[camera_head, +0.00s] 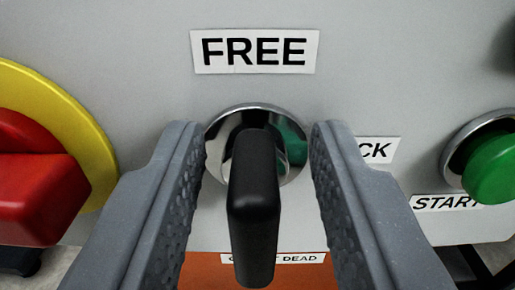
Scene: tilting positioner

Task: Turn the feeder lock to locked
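The feeder lock is a black selector handle (254,200) on a round chrome collar (225,122) set in a grey panel. The handle stands upright in the picture, below a white label (254,51) reading FREE. A label ending in "CK" (380,150) sits to the right of the collar, partly hidden by my right finger. My gripper (257,150) is open, with one textured grey finger on each side of the handle. A gap shows between each finger and the handle.
A red knob (40,195) on a yellow disc (75,120) is close to my left finger. A green button (490,168) with a START label (447,202) is at the right. Below is an orange strip (215,268) with a partly hidden label ending in "DEAD" (300,258).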

